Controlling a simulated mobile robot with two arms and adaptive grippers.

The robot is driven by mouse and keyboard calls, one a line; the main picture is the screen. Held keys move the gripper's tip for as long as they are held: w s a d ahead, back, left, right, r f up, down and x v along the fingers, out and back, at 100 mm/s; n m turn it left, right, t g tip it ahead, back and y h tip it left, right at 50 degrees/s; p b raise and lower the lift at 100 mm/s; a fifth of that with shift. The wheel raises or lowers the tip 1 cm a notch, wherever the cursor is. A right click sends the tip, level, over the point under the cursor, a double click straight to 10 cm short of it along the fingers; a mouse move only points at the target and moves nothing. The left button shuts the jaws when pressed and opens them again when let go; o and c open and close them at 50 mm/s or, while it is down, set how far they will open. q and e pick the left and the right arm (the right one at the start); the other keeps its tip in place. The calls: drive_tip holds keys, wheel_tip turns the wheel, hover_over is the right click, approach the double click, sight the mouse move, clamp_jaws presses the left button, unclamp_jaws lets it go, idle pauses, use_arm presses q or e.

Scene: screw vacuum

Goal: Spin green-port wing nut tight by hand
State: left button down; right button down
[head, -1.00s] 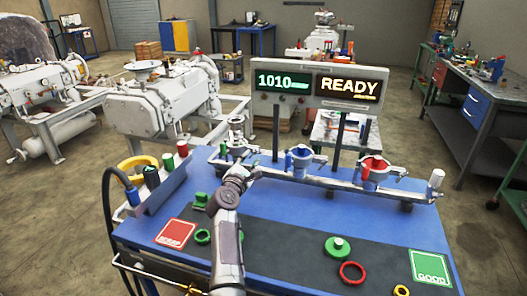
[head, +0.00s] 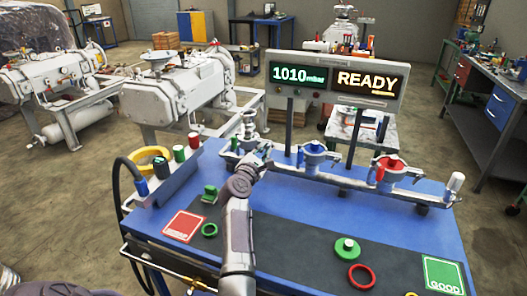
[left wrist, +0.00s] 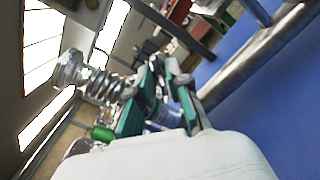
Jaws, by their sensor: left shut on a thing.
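The green port (head: 247,134) is the leftmost clamped flange on the rail, with a metal bellows fitting standing on it. The fitting also shows in the left wrist view (left wrist: 88,80), with a green handle (left wrist: 103,133) near its clamp. My left gripper (head: 264,160) is at the right side of this port's clamp. In the left wrist view its teal-padded fingers (left wrist: 162,100) are shut on the wing nut, which is mostly hidden between them. My right gripper is not in view.
The blue port (head: 314,158) and red port (head: 389,168) stand further right on the rail. A display (head: 335,80) reads 1010 mbar and READY.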

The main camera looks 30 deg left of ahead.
use_arm(q)
drive_tip(key=shift+r+m+p, duration=0.1)
drive_tip(key=shift+m+p, duration=0.2)
drive_tip(key=shift+m, duration=1.6)
drive_tip(key=m+p, duration=0.1)
drive_tip(key=m, duration=0.4)
drive_tip(key=m+p, duration=0.1)
drive_tip(key=m, duration=0.3)
drive_tip(key=m+p, duration=0.1)
drive_tip(key=m, duration=0.3)
drive_tip(key=shift+m, duration=0.3)
drive_tip(key=m+p, duration=0.2)
drive_tip(key=m, duration=0.8)
drive_tip(key=shift+p, duration=0.35)
drive_tip(key=m, duration=0.3)
drive_tip(key=shift+f, duration=0.2)
drive_tip(key=shift+m, duration=1.6)
